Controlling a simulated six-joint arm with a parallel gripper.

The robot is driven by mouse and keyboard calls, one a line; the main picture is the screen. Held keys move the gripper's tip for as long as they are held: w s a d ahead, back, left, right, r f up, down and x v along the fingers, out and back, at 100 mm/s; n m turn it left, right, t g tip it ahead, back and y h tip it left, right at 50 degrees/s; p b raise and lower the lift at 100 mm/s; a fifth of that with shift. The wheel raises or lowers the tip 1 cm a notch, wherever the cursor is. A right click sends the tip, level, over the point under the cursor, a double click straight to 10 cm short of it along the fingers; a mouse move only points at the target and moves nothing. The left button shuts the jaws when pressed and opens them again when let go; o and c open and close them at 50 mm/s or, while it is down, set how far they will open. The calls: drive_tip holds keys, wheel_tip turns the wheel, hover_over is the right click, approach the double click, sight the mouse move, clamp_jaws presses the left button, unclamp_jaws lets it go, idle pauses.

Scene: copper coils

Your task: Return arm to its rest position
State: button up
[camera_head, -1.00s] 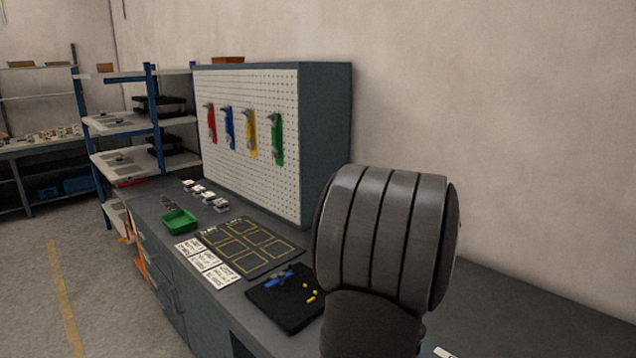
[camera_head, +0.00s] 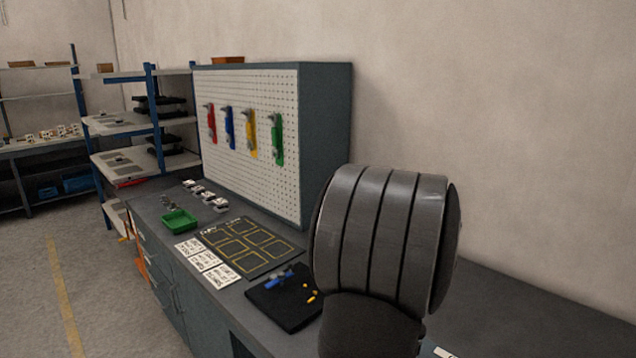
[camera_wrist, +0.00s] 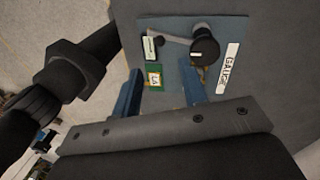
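My gripper (camera_wrist: 162,88) shows in the wrist view as two blue fingers set apart with a gap between them; it is open and I see nothing held. Beyond the fingertips is a blue-grey plate (camera_wrist: 165,25) carrying a black round knob (camera_wrist: 204,50), a small green piece with a light label (camera_wrist: 153,76), and a white label that seems to read GAUGE (camera_wrist: 228,68). Whether the fingers touch the plate I cannot tell. In the head view my dark arm link (camera_head: 385,240) stands in front of the workbench (camera_head: 520,310); the gripper is hidden there.
A pegboard (camera_head: 290,180) with coloured hand tools stands at the bench's back. A green tray (camera_head: 180,222), a dark mat with yellow squares (camera_head: 268,266) and a black mat (camera_head: 290,315) with small parts lie on the bench. Shelves (camera_head: 130,160) stand at the left.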

drive_tip(key=f, duration=0.3)
drive_tip(key=s+f, duration=0.1)
drive_tip(key=f, duration=0.1)
drive_tip(key=a+f, duration=0.1)
drive_tip(key=f, duration=0.2)
drive_tip(key=shift+s+f, duration=0.25)
drive_tip(key=shift+f, duration=0.05)
drive_tip(key=shift+s+d+f+n, duration=0.1)
drive_tip(key=shift+s+f+n, duration=0.05)
drive_tip(key=shift+f+n, duration=0.15)
drive_tip(key=s+d+n+h, duration=0.2)
drive_tip(key=d+n, duration=0.7)
drive_tip(key=n, duration=0.7)
drive_tip(key=shift+s+h, duration=0.3)
drive_tip(key=shift+h, duration=0.1)
drive_tip(key=shift+d+r, duration=0.1)
